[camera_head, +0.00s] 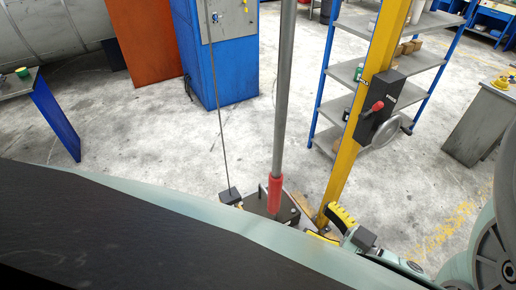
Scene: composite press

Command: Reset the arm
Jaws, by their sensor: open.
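My gripper (322,223) shows low, right of the middle, beyond the edge of my body. Its two yellow ribbed fingers are spread apart, with nothing seen between them. The near finger is partly hidden. My teal and grey arm (489,250) runs from the gripper to the lower right edge, where a large round joint shows. The gripper appears close to the foot of a yellow post (347,165) in the picture; I cannot tell whether they touch.
A grey pole (283,100) with a red sleeve (275,193) rises from a dark base. A black box (380,110) with a red knob is on the yellow post. Behind are a shelf rack (345,72), a blue cabinet (225,70) and a grey table (480,125). Open floor (135,125) shows left of centre.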

